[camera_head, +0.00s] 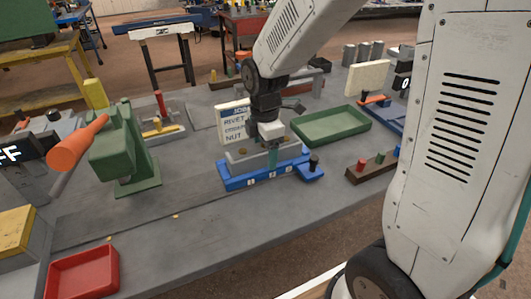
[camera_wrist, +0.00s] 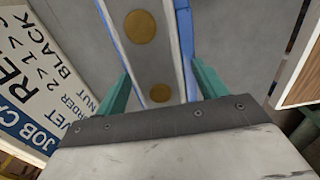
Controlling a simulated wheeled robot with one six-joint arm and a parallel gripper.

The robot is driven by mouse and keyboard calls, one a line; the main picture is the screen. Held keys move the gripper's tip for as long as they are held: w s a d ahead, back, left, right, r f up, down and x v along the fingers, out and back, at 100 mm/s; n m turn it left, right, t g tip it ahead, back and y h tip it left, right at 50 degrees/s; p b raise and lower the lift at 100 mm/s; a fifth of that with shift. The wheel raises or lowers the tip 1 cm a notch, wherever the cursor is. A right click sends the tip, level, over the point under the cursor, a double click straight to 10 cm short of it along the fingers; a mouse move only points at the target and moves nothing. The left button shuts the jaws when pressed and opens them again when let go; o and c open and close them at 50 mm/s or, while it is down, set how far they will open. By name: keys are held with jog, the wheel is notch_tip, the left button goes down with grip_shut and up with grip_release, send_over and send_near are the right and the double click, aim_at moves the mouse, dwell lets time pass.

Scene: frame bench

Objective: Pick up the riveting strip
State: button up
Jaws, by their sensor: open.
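The riveting strip appears to be the grey bar (camera_head: 238,157) lying on the blue fixture (camera_head: 250,181) in the middle of the bench. In the wrist view the grey bar (camera_wrist: 147,62) shows two round brass discs on its face, with blue fixture edges alongside. My gripper (camera_head: 272,157) is right above the fixture, pointing down. In the wrist view its two teal fingers (camera_wrist: 162,90) are apart, one on each side of the bar. I cannot tell whether they touch it. My gripper hides part of the bar in the head view.
A job card (camera_head: 233,121) stands just behind the fixture. A green tray (camera_head: 357,135) is behind it to the right, and a brown block with coloured pegs (camera_head: 371,170) is at right. A green press (camera_head: 125,155) with an orange handle is left. A red tray (camera_head: 83,273) is front left.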

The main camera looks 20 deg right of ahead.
jog(key=c, duration=1.4)
jog(key=shift+r, duration=0.1)
